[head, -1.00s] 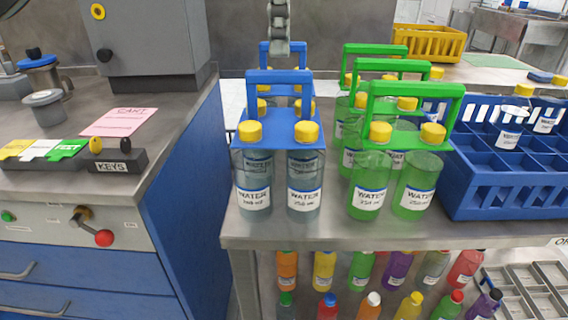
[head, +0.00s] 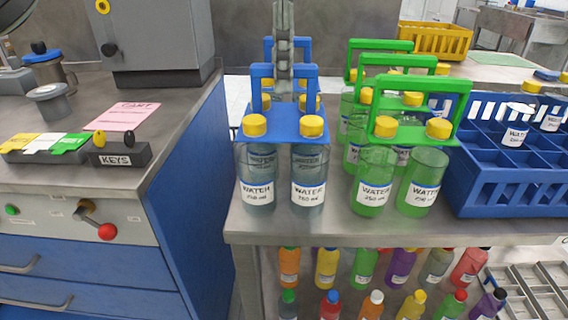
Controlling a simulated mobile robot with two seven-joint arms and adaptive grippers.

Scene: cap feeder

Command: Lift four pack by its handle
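A blue carrier (head: 285,128) holds clear water bottles (head: 257,180) with yellow caps at the left end of the metal table. Its blue handle (head: 262,70) stands upright above it. A second blue handle (head: 303,44) shows behind. My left gripper (head: 283,78) comes down from the top edge, seen side-on, and its tip overlaps the middle of the front handle bar. I cannot tell whether it touches the bar, and the gap between its fingers is hidden. No gripper of my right arm shows.
Green carriers with green handles (head: 420,82) stand close on the right, with green-tinted bottles (head: 418,193). A blue crate (head: 500,200) is beyond them. A workbench with a key block (head: 118,155) is at left, across a gap. Colored bottles stand on a lower shelf.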

